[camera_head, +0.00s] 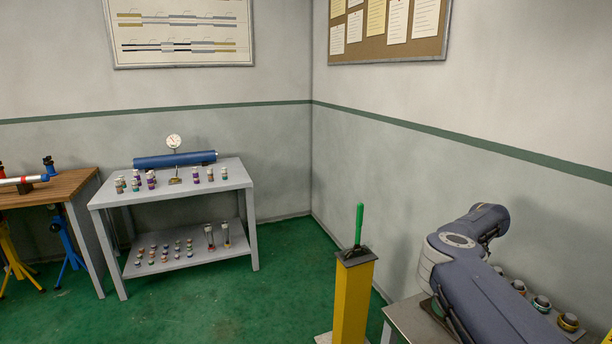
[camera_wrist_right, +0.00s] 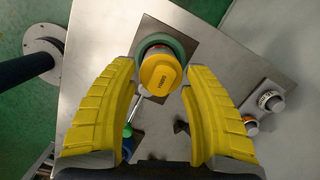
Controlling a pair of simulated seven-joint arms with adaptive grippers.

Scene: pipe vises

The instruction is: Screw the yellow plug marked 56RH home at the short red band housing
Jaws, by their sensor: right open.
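In the right wrist view a yellow plug (camera_wrist_right: 160,74) with small dark marking, too small to read surely, shows end-on near the top centre. A green ring (camera_wrist_right: 178,43) lies behind it on a dark square plate, and a little red shows between plug and ring. I cannot tell whether this is the short red band housing or how far the plug is seated. My right gripper (camera_wrist_right: 160,70) is open, its yellow fingers on either side of the plug with gaps visible. The head view shows my right arm but not its gripper. My left gripper is in neither view.
Two capped fittings (camera_wrist_right: 270,101) (camera_wrist_right: 250,125) stand right of the plug on the grey bench (camera_wrist_right: 215,65). A green-handled tool (camera_wrist_right: 128,131) lies below left. In the head view, a yellow post (camera_head: 353,300) stands beside the bench, and a grey shelf table (camera_head: 110,197) with small parts stands at left.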

